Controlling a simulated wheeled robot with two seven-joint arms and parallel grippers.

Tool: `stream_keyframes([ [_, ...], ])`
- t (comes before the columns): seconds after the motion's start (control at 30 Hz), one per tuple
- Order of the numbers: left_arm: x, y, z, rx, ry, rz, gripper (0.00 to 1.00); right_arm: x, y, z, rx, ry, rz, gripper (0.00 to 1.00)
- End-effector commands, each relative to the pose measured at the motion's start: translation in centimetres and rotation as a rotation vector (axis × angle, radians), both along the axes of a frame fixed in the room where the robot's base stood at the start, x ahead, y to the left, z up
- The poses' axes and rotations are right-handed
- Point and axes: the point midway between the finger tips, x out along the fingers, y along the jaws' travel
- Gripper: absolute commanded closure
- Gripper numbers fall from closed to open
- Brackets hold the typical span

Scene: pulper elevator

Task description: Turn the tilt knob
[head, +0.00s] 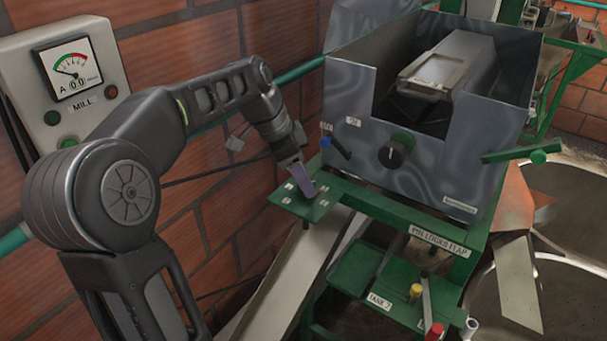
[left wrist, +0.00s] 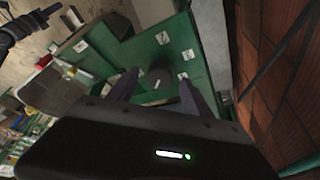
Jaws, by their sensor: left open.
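A dark round knob (left wrist: 157,79) with a white mark sits on a small green plate (left wrist: 150,47), with small white labels around it. In the head view the green plate (head: 289,208) juts out at the left of the machine, and my gripper hides its knob. My left gripper (head: 306,183) points down at this plate. In the left wrist view its two fingers (left wrist: 159,79) are apart, one on each side of the knob; contact cannot be told. A larger black knob (head: 392,153) is on the grey machine front. The labels beside both knobs are unreadable.
A blue-tipped lever (head: 336,147) stands close to the right of my gripper. A green handle (head: 521,155) sticks out from the grey machine box (head: 345,90). A brick wall (head: 190,185) is close on the left, with a MILL meter box (head: 30,52).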

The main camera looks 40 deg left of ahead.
Motion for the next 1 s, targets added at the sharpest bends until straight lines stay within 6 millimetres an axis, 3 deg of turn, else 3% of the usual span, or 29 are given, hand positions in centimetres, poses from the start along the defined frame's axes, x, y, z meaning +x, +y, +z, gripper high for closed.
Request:
stream_keyframes([
  [0.37,0.23,-0.21,-0.75,0.001,-0.001,-0.001,0.42,0.02,-0.04,0.13,-0.001,0.0,0.0,1.0],
  [1.0,0.23,-0.19,-0.71,0.001,-0.001,-0.001,0.94,0.02,-0.04,0.13,-0.001,0.0,0.0,1.0],
])
